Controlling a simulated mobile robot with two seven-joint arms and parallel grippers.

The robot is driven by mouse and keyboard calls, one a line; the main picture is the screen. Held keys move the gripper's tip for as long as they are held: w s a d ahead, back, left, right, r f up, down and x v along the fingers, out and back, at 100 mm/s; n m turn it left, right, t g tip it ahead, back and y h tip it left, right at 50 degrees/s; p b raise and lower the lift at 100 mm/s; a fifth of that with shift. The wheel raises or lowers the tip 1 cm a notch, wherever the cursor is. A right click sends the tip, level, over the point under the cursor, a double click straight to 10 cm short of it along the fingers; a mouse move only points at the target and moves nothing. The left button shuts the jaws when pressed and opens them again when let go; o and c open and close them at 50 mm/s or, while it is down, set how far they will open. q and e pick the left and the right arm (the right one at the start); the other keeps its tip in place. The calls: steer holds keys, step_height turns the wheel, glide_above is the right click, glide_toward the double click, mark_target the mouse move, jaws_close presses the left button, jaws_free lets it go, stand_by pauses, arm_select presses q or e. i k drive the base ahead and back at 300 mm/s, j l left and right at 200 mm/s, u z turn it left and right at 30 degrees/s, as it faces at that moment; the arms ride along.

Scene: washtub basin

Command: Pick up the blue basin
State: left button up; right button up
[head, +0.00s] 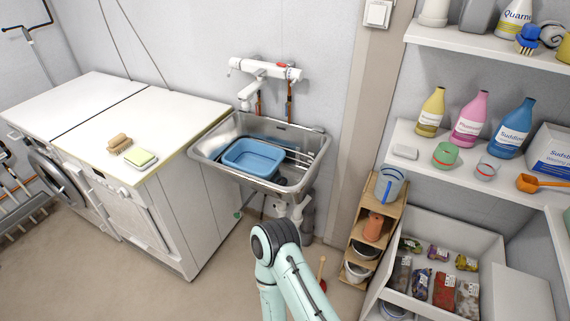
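The blue basin (252,160) is a rectangular open tub. It sits inside the metal sink (213,168), toward its left side, and looks upright and empty. Its rim shows clearly. No gripper touches it. Part of one of my arms rises from the bottom edge below the sink, with a dark joint at its top. Neither of my grippers shows in the head view.
A white tap (262,80) overhangs the sink from the wall. White-topped machines stand left, with a brush (119,143) and sponge (141,158) on top. A narrow wooden shelf (360,229) and bottle shelves (476,154) stand right. Floor before the sink is partly clear.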

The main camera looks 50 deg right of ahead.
mark_target(261, 159)
steer(key=z, duration=1.5)
steer(key=i+u, duration=0.2)
steer(key=i, duration=0.15)
steer(key=i+l+u, duration=0.2)
steer(key=i, duration=0.15)
